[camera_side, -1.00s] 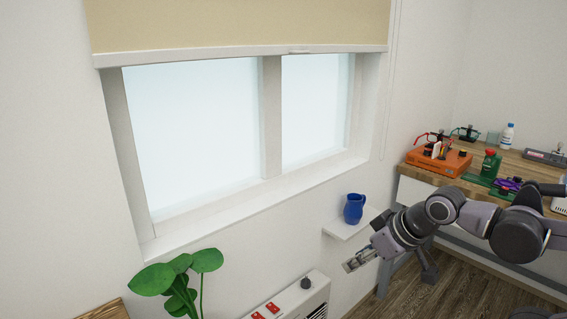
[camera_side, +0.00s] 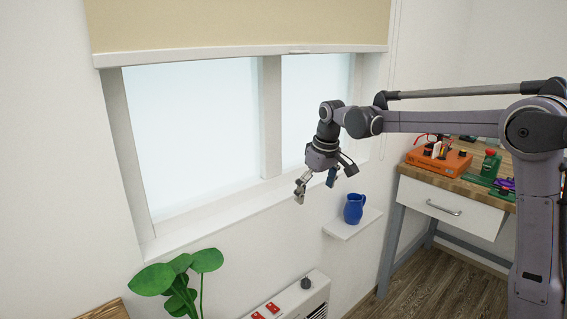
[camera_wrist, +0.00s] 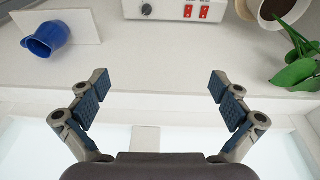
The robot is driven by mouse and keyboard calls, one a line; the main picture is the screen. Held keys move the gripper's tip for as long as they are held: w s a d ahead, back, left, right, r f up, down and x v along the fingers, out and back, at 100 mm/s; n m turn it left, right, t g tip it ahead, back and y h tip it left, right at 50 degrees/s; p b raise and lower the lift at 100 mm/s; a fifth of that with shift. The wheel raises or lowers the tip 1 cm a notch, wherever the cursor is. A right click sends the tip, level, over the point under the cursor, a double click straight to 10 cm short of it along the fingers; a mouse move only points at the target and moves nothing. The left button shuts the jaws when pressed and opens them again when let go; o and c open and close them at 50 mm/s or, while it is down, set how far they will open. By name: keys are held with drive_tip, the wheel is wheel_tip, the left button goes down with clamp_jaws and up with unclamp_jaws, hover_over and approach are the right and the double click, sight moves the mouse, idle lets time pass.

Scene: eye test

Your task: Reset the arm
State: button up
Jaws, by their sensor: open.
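My gripper (camera_side: 316,188) is open and empty in the side view. It hangs in front of the window, pointing down, above and to the left of the blue mug on the wall shelf. In the wrist view my gripper (camera_wrist: 153,86) shows both fingers wide apart with nothing between them. My arm is raised and reaches in from the right of the side view.
A blue mug (camera_side: 353,209) stands on a small white wall shelf (camera_side: 340,230). A white unit with red switches (camera_side: 300,299) and a green plant (camera_side: 182,283) are below. A workbench (camera_side: 470,182) bearing an orange box (camera_side: 438,158) stands at the right.

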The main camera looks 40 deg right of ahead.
drive_tip(key=w+d+f+g, duration=0.2)
drive_tip(key=w+d+f, duration=0.5)
drive_tip(key=w+f, duration=0.1)
wheel_tip(320, 180, down, 11)
drive_tip(key=shift+r, duration=0.2)
drive_tip(key=shift+s+a, duration=0.1)
idle(0.6)
